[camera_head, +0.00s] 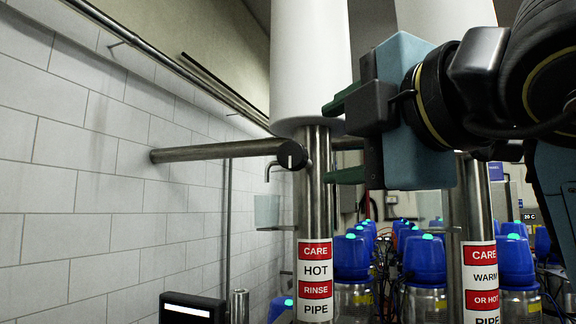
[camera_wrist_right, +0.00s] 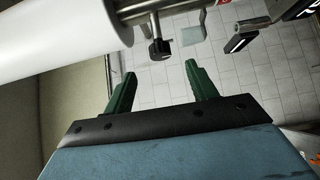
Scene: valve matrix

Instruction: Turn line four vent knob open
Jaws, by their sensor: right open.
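A black round knob (camera_head: 291,155) with a white mark sits on the front of the vertical steel pipe (camera_head: 314,200), where a horizontal pipe meets it. In the right wrist view the knob (camera_wrist_right: 160,49) shows just beyond the fingertips, roughly centred between them. My right gripper (camera_head: 337,140) is open and empty, to the right of the knob and apart from it. Its two green fingers also show in the right wrist view (camera_wrist_right: 160,68). No line number is readable by the knob. My left gripper is not in view.
A white tiled wall (camera_head: 60,190) runs along the left. A second labelled steel pipe (camera_head: 478,220) stands behind my right wrist. Several blue-topped canisters (camera_head: 425,262) stand low at the back.

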